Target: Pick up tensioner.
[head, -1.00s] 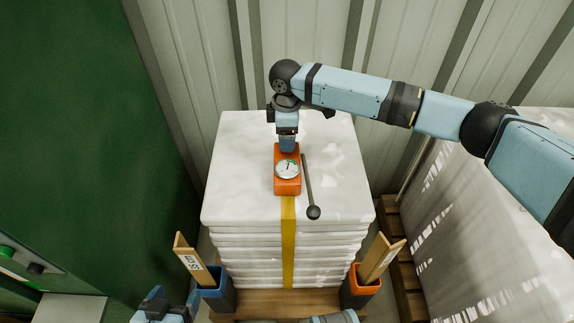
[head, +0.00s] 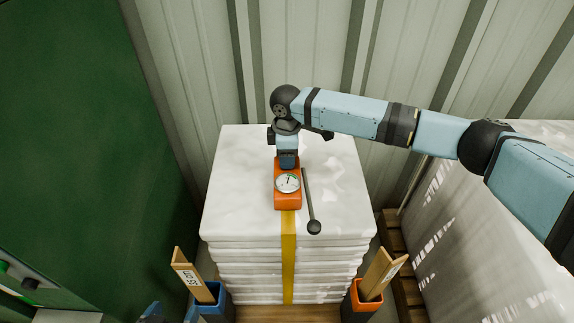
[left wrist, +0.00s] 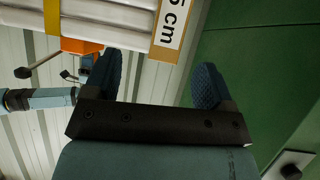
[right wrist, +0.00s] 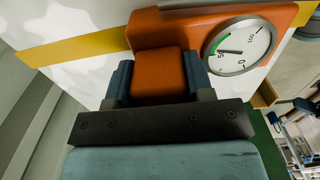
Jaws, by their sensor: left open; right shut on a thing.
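The orange tensioner (head: 288,199) with a round white dial lies on top of the stack of white bags, in line with the yellow strap (head: 288,250). A dark lever with a ball end (head: 311,205) extends beside it. My right gripper (head: 287,164) comes down on the tensioner's far end. In the right wrist view the tensioner (right wrist: 190,25) shows large, and my right gripper (right wrist: 157,80) has a finger on each side of its orange end block. My left gripper (left wrist: 152,85) is open and empty, low at the left. The tensioner also shows in the left wrist view (left wrist: 80,46).
The white bag stack (head: 240,185) stands against a ribbed wall. Wooden boards sit in a blue holder (head: 212,302) and an orange holder (head: 362,300) at its front corners. A green cabinet (head: 80,130) is at left, another wrapped pallet (head: 480,235) at right.

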